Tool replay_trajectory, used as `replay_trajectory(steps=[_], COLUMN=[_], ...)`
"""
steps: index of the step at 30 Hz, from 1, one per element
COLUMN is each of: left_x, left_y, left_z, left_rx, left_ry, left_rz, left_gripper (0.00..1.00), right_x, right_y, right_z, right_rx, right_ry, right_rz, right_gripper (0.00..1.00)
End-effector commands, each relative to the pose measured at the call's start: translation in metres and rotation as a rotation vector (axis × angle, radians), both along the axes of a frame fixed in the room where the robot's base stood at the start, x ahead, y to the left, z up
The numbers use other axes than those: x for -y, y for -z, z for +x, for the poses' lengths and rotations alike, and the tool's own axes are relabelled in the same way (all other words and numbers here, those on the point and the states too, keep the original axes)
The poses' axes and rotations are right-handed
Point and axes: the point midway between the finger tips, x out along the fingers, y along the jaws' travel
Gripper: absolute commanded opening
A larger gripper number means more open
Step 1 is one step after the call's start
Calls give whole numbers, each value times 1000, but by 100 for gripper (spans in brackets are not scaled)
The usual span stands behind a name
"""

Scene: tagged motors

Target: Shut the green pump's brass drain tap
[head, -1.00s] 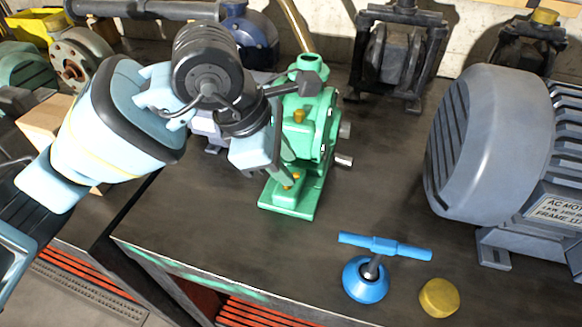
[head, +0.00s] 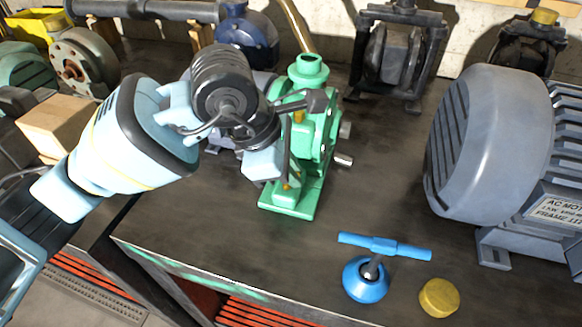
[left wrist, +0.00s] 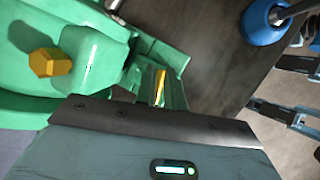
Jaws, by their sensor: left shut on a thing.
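The green pump (head: 322,140) stands upright on the dark bench, mid-view in the head view, and also fills the upper left of the left wrist view (left wrist: 95,55). Its brass drain tap (left wrist: 160,88) shows as a small brass piece low on the pump, just beyond my gripper's dark edge. My left gripper (head: 286,180) reaches in at the pump's left side and is shut on the tap. A brass hex plug (left wrist: 50,62) sits higher on the pump.
A blue T-handled tool (head: 366,280) and a brass disc (head: 439,297) stand near the bench's front edge. A large grey motor (head: 495,145) stands at the right. Dark pumps (head: 398,55) line the back.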

Motion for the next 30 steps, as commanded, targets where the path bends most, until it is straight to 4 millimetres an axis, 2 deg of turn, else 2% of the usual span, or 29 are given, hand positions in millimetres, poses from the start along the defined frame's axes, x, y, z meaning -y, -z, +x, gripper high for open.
replay_trajectory(steps=[13, 24, 25, 29, 30], left_x=[-1, -1, -1, -1, -1], left_y=[1, 0, 0, 0, 0], left_z=[-1, -2, -2, -2, -2], left_rx=[-1, -1, -1, -1, -1], left_ry=[255, 278, 278, 277, 276], left_rz=[2, 0, 0, 0, 0], left_gripper=[0, 0, 15, 32, 32], right_x=[0, 0, 0, 0, 0], right_y=[10, 9, 9, 9, 9], right_z=[-4, -2, -2, -2, -2], right_rx=[-13, -8, -8, -8, -7], right_ry=[1, 0, 0, 0, 1], right_rz=[0, 1, 1, 1, 1], right_gripper=[36, 36, 36, 36, 36])
